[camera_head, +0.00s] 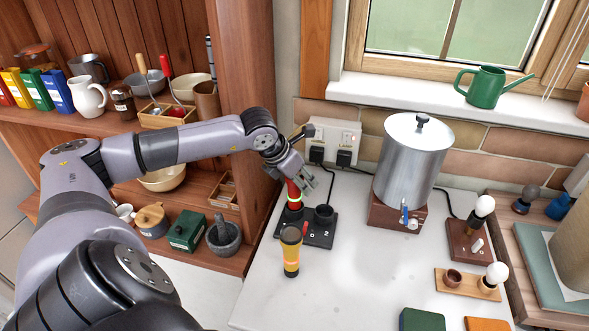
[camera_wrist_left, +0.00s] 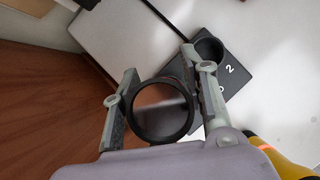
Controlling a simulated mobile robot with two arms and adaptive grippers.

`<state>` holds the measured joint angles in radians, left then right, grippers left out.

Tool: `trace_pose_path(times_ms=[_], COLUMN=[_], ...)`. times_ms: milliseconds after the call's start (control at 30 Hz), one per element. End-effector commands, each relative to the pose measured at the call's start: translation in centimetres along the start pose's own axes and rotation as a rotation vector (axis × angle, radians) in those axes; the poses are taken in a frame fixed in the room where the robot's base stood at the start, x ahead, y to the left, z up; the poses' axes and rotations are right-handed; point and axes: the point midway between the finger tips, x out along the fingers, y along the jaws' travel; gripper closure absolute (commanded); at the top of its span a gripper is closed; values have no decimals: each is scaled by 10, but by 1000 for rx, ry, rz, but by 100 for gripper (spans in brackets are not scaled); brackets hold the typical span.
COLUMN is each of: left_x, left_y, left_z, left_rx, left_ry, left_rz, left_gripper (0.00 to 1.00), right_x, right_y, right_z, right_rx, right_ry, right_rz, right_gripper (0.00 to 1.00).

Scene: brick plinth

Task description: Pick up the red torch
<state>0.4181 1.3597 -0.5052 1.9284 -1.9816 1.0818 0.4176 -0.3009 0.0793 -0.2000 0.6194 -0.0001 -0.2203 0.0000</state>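The red torch (camera_head: 293,190) stands upright in a black dock (camera_head: 318,240) on the white worktop, a pale yellow-green band around its body. My left gripper (camera_head: 300,177) is at its top and hides the upper end. In the left wrist view, the torch's round dark rim (camera_wrist_left: 165,110) lies between the two fingers of my left gripper (camera_wrist_left: 162,95). The fingers look closed against both sides of it. The torch's lower end appears still seated in the dock; its exact contact is hidden. My right gripper is not in view.
A yellow torch (camera_head: 291,252) stands just in front of the dock. The dock's other socket (camera_head: 324,213) is empty. A metal urn (camera_head: 413,160) and wall sockets (camera_head: 333,141) are behind to the right. A wooden shelf unit (camera_head: 243,100) is close on the left.

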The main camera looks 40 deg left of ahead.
Motion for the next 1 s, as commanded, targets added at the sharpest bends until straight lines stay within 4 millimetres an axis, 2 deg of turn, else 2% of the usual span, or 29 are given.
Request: trace_pose_path(times_ms=[67,567,1000], left_x=[0,-1,-1], left_y=[0,0,2], left_z=[0,0,1], left_rx=[0,1,2], left_ry=[0,-1,-2], left_rz=[0,1,6], left_gripper=[67,100,100], right_x=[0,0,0], right_y=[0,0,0], right_z=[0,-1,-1], right_rx=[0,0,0], right_ry=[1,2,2], right_rz=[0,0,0], right_gripper=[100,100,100])
